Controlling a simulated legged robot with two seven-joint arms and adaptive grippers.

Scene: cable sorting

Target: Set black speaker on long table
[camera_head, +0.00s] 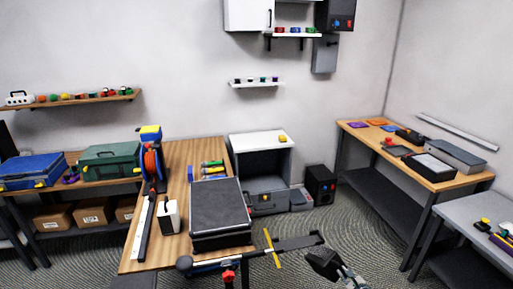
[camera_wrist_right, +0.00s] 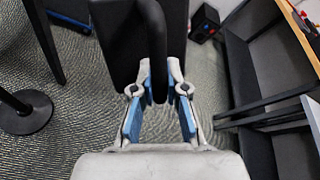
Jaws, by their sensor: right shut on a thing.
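A black box-shaped speaker (camera_head: 320,185) stands upright on the floor, right of the grey cabinet. It also shows at the top of the right wrist view (camera_wrist_right: 205,22), beyond and apart from the fingers. My right gripper (camera_head: 330,266) is low in the head view, in front of the speaker. In the wrist view its blue-padded fingers (camera_wrist_right: 158,105) are shut on a black bar (camera_wrist_right: 156,55), beside a dark slab (camera_wrist_right: 122,40); what these belong to is unclear. A long wooden table (camera_head: 180,185) stands left of centre. My left gripper is not in view.
A black case (camera_head: 217,205) and a white box (camera_head: 169,218) occupy the wooden table. A dark bar with a yellow crosspiece (camera_head: 271,248) crosses in front. Another wooden table (camera_head: 370,135) stands at right, a grey table (camera_head: 470,215) nearer.

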